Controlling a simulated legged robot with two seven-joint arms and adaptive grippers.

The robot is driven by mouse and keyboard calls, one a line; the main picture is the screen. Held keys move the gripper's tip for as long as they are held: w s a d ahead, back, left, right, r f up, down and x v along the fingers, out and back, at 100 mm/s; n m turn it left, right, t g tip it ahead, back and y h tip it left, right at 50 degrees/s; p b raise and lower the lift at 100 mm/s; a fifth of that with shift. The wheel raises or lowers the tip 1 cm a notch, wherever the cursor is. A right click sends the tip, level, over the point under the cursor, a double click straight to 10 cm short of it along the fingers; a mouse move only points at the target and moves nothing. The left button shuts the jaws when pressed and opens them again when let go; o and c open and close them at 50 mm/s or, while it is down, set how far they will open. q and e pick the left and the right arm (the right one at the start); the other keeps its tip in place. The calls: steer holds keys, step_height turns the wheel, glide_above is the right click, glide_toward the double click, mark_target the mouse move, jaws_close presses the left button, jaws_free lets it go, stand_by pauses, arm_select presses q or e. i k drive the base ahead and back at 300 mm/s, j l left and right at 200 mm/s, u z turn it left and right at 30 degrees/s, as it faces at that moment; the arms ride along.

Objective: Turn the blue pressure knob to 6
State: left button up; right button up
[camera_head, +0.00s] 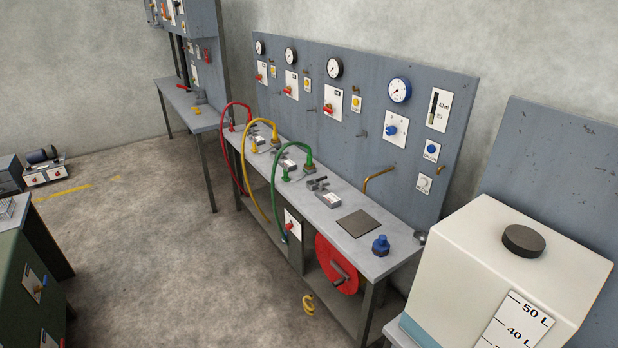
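The blue pressure knob (391,130) sits on a white plate on the grey back panel (300,70) of the workbench. A blue-rimmed gauge (399,90) is mounted just above it; its needle and numbers are too small to read. The knob's setting cannot be read from here. A round blue button (432,149) on a labelled plate is to the lower right of the knob. Neither of my grippers shows in the view, and nothing touches the knob.
Red, yellow and green hoses (279,180) arch over the bench top's left half. A blue fitting (381,245) and a flat dark plate (358,223) stand on its right end. A large white tank (500,260) blocks the right foreground. Open floor (160,250) lies left of the bench.

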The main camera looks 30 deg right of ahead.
mark_target(391, 130)
steer(key=i+z, duration=0.1)
steer(key=z, duration=2.05)
